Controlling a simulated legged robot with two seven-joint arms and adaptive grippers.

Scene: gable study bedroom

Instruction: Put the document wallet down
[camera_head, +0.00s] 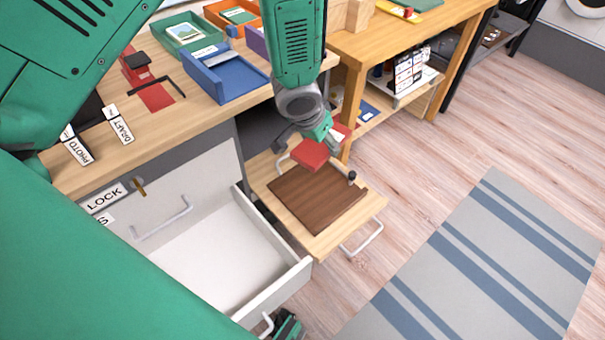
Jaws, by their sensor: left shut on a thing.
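My left gripper (312,146) reaches down from the top middle of the head view and is shut on a red, flat, block-like thing (310,155), which I take for the document wallet. The wallet is over the back part of a brown board (316,199) on a pale wooden tray with metal handles (281,211). I cannot tell whether it touches the board. The fingers hide part of the wallet. More red shows just behind the gripper. My right gripper does not show clearly.
An open, empty white drawer (225,259) juts out left of the tray. A small dark knob (351,177) stands at the board's right edge. The desk (190,117) holds a blue tray (233,81) and a green tray (187,47). Bare floor and a striped rug (480,270) lie right.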

